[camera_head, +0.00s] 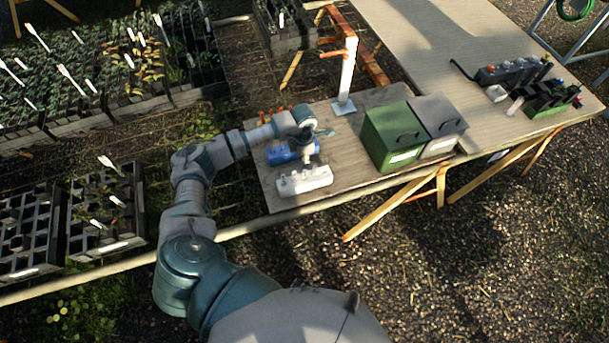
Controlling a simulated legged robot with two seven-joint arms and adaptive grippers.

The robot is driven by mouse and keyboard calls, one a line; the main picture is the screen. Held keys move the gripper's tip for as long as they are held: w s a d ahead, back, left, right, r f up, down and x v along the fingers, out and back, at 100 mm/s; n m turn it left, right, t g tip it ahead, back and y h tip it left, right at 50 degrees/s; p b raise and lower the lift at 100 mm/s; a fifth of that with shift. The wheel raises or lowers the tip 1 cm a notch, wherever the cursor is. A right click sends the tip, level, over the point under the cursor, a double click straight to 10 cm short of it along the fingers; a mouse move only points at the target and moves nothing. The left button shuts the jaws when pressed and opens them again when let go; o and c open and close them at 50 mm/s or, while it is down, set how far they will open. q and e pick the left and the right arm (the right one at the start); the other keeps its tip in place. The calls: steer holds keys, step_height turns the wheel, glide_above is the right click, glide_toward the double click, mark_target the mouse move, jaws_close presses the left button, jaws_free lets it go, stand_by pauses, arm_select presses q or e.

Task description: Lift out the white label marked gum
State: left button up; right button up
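No lettering is readable, so I cannot tell which label is marked gum. Several white labels stand in the plant trays at the left, such as one label (106,162) in the near tray. A white block-shaped holder (304,180) lies on the small wooden table, with a blue holder (282,155) behind it. My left gripper (308,157) is over the table, pointing down just above the white holder. Its fingers are small and partly hidden by its own wrist, so its opening and any contact are unclear. My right gripper is out of view.
A green box (392,136) and a grey box (438,123) stand right of my gripper. A white post (346,77) rises behind it. Dark racks (548,97) sit on the larger table (440,40), which is mostly clear. Plant trays (95,120) fill the left.

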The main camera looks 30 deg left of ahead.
arm_select(q)
steer(key=p, duration=0.1)
glide_above(304, 177)
step_height(304, 177, down, 6)
steer(key=shift+w+a+r, duration=0.1)
jaws_close()
